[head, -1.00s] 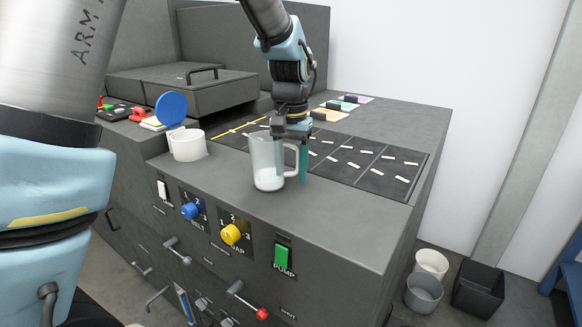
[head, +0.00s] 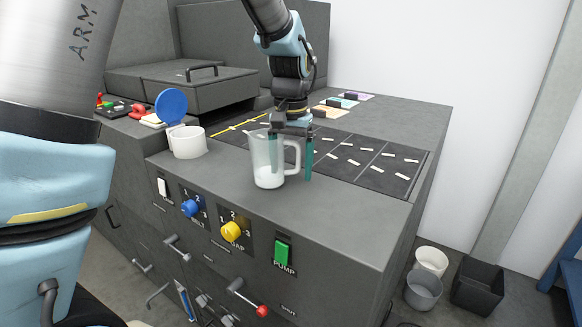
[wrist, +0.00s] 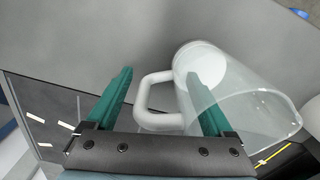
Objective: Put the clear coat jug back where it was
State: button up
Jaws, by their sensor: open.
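The clear coat jug (head: 264,165) is a clear pitcher with white liquid in its bottom and a white handle. It stands upright on the grey machine top (head: 345,232), near the front edge. My gripper (head: 290,165) is open at the jug's handle side, pointing down, with teal fingers apart. In the wrist view, the jug (wrist: 232,100) is at the right and its handle lies between the two fingers of the gripper (wrist: 163,95). The right finger overlaps the jug's body; I cannot tell whether it touches.
A white pot with an open blue lid (head: 188,142) stands left of the jug. A dark panel with white marks (head: 375,168) lies behind and right. Front controls include a blue knob (head: 191,208), a yellow knob (head: 231,231) and a green pump switch (head: 283,251). Bins (head: 478,285) stand on the floor.

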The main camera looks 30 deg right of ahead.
notch_tip(320, 180, up, 12)
jog(key=shift+f+b, duration=0.1)
jog(key=shift+b, duration=0.65)
